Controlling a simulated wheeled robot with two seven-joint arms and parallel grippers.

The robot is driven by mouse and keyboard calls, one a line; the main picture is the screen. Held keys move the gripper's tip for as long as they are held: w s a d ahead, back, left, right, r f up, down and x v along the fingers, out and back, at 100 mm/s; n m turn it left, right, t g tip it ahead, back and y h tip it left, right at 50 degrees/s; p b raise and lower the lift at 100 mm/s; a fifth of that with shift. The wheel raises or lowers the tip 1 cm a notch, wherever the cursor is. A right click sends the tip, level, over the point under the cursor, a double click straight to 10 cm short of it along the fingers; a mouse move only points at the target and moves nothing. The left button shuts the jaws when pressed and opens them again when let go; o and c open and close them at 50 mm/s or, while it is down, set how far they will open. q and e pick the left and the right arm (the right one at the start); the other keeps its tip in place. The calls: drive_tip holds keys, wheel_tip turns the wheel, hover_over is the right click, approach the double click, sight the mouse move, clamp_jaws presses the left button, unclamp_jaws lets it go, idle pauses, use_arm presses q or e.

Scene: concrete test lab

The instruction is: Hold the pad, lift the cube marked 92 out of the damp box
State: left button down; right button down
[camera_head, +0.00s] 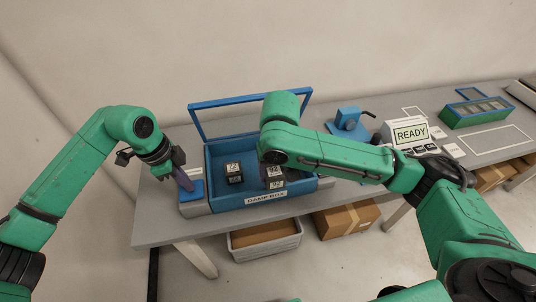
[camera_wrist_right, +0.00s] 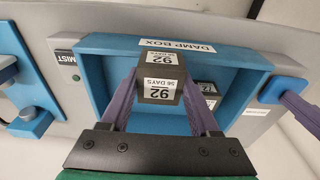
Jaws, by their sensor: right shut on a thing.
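The dark cube marked 92 (camera_wrist_right: 162,78) is between the purple fingers of my right gripper (camera_wrist_right: 165,95), which is shut on it. It also shows in the head view (camera_head: 273,172), partly hidden by my right arm. In the wrist view it looks nearer the camera than the other cube; its exact height over the box floor is hard to tell. The blue damp box (camera_head: 225,201) has its framed lid (camera_head: 250,98) standing open. My left gripper (camera_head: 184,181) looks shut, its fingertips down at the blue pad (camera_head: 192,192) left of the box. The pad also shows in the wrist view (camera_wrist_right: 271,90).
A second dark cube (camera_head: 234,173) stands inside the box at the left. A blue device (camera_head: 348,122), a READY display (camera_head: 410,133) and a green-sided tray (camera_head: 474,111) stand to the right. Cartons and a grey bin (camera_head: 265,238) are under the table.

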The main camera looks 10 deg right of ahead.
drive_tip(key=s, duration=0.9)
use_arm(q)
drive_tip(key=shift+f, duration=0.1)
use_arm(e)
wheel_tip(320, 180, up, 10)
drive_tip(key=s+g, duration=0.2)
drive_tip(key=shift+a+g+y, duration=0.35)
drive_tip(key=shift+g+y, duration=0.05)
drive_tip(key=shift+r, duration=0.1)
